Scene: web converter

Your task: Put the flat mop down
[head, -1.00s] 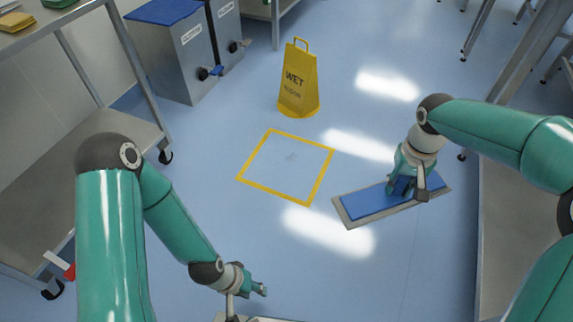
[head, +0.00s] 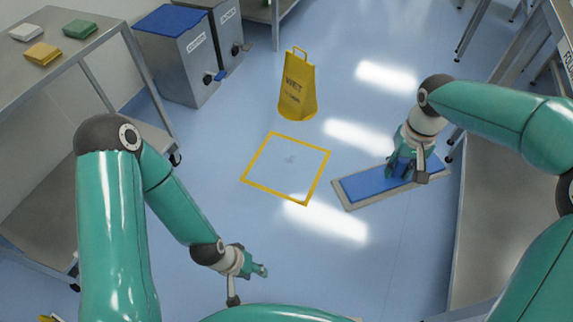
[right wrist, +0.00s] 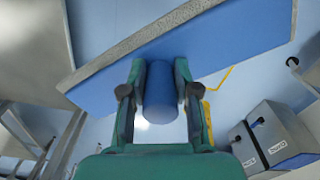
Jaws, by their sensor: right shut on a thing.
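The flat mop (head: 360,186) is a long blue pad on a grey backing, at the right of the head view. It also spans the top of the right wrist view (right wrist: 225,50). My right gripper (head: 402,168) is shut on its blue upright grip (right wrist: 160,95), with a finger on each side. The head view does not clearly show whether the mop touches the floor. A yellow square outline (head: 250,184) marks the floor left of the mop; nothing lies inside it. My left gripper (head: 258,270) is low at the centre left, away from the mop; its finger opening is unclear.
A yellow wet-floor sign (head: 297,90) stands behind the square. Grey bins (head: 190,70) stand at the back left. A steel table (head: 85,60) with coloured cloths is at the left, and a steel bench (head: 500,210) at the right. Floor around the square is clear.

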